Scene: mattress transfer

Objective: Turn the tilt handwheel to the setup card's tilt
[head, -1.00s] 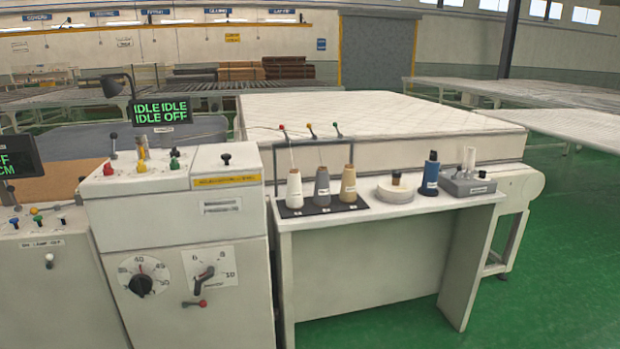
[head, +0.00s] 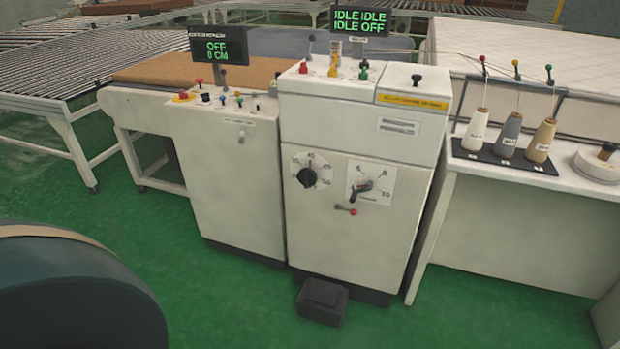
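The front of the pale grey machine cabinet (head: 345,250) carries a round black knob (head: 307,178) on a numbered dial plate; 40 is readable. To its right is a white scale plate (head: 382,187) with a dark pointer or lever. Just below that is a small crank with a red knob (head: 353,212). I cannot tell from the markings which control is the tilt handwheel. No setup card can be made out. Neither of my grippers is in view.
A lower control cabinet (head: 235,205) with a screen (head: 217,47) reading OFF, 0 CM stands left. Another screen (head: 360,20) reads IDLE and OFF. A black box (head: 322,300) sits on the floor before the cabinet. A table (head: 530,215) with thread cones is right.

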